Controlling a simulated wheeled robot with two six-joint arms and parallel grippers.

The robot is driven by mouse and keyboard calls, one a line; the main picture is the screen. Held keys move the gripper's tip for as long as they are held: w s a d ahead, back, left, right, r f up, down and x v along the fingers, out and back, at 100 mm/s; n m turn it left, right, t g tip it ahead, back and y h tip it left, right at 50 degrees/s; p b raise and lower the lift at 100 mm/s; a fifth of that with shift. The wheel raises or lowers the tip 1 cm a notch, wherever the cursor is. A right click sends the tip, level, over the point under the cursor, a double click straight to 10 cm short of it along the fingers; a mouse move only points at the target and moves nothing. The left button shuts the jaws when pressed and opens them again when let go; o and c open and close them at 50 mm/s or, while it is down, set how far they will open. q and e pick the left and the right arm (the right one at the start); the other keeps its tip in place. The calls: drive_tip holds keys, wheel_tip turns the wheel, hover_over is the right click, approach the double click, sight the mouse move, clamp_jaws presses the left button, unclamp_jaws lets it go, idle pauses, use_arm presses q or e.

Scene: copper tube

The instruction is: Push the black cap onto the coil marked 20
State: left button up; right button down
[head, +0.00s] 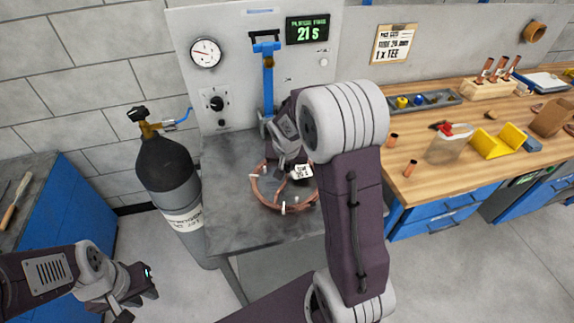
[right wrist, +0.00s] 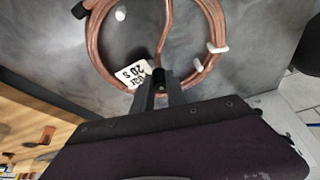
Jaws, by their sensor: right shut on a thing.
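The copper coil (head: 262,192) lies on the grey bench top, with white clips around its ring. It also shows in the right wrist view (right wrist: 98,48), where its white tag (right wrist: 133,75) reads 20. My right gripper (head: 285,168) reaches down over the coil, partly hidden by my own arm. In the right wrist view its fingers (right wrist: 161,82) are shut on a small dark piece, apparently the black cap, at the straight tube end beside the tag. How far it is seated is hidden. Another black end piece (right wrist: 80,10) shows at the coil's upper left. My left gripper (head: 142,298) is open and empty, away from the bench.
A dark gas cylinder (head: 168,165) stands left of the grey bench (head: 235,225). Behind the coil are a blue upright fixture (head: 268,85) and a gauge panel (head: 235,50). The wooden bench (head: 400,185) at right holds a tray, a jar, yellow blocks and copper pieces.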

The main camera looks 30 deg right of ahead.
drive_tip(key=shift+f+b, duration=0.4)
drive_tip(key=shift+f, duration=0.1)
drive_tip(key=c, duration=1.3)
unclamp_jaws()
drive_tip(key=shift+o, duration=0.2)
drive_tip(key=v, duration=0.9)
drive_tip(key=shift+p, duration=0.45)
drive_tip(key=s+a+f+n+g+y, duration=0.1)
drive_tip(key=s+a+f+n, duration=0.1)
drive_tip(key=s+a+f, duration=0.2)
drive_tip(key=s+a+f+n+g+y, duration=0.1)
drive_tip(key=s+a+f+n, duration=0.2)
drive_tip(key=s, duration=0.7)
wheel_tip(320, 180, down, 2)
drive_tip(key=shift+s+a+f+n+g, duration=0.15)
drive_tip(key=shift+s+a+n+g, duration=0.2)
drive_tip(key=shift+a, duration=0.65)
